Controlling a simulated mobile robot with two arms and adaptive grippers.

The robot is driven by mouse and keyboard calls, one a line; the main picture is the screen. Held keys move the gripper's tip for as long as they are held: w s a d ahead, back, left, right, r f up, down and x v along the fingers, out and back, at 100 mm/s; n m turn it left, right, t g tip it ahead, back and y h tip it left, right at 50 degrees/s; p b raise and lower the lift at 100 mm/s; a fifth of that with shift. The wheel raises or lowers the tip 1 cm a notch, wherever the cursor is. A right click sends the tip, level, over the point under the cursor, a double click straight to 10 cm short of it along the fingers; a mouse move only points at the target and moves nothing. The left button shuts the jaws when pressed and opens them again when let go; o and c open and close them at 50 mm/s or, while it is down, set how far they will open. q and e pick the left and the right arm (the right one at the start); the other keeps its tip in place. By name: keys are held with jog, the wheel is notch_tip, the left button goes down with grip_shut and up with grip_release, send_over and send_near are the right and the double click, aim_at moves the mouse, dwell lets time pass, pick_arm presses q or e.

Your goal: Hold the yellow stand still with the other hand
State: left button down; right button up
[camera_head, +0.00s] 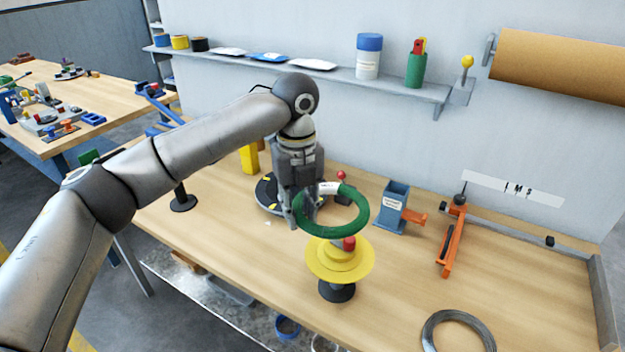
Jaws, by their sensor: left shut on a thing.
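The yellow stand (322,266) stands upright on the workbench, on a dark round base (337,291), with a red knob (348,243) on top. A green ring-shaped coil (357,222) with a white patch is above and just behind the stand. My left gripper (304,212) is shut on the near-left side of the green coil and holds it up, tilted. Whether the coil touches the stand I cannot tell. My right gripper is not in view.
A dark round turntable (264,193) lies behind my left gripper. A blue-grey holder (394,205) and an orange tool (452,240) stand to the right. A grey wire coil (432,330) lies at the front right. Bare wood (395,275) lies right of the stand.

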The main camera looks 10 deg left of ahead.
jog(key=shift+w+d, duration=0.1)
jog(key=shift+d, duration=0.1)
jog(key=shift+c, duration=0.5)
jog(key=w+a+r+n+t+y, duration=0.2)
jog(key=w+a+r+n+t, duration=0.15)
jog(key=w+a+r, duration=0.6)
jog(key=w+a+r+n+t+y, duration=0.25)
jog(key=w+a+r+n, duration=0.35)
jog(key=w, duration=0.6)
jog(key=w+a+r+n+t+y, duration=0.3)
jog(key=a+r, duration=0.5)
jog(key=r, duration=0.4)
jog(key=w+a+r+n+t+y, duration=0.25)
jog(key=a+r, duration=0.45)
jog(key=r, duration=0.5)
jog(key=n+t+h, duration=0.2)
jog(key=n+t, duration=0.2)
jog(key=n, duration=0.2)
send_near(368, 251)
pick_arm(q)
jog(key=w+d+r+m, duration=0.1)
jog(key=w+r+m, duration=0.3)
jog(key=m, duration=0.5)
jog(key=shift+d, duration=0.4)
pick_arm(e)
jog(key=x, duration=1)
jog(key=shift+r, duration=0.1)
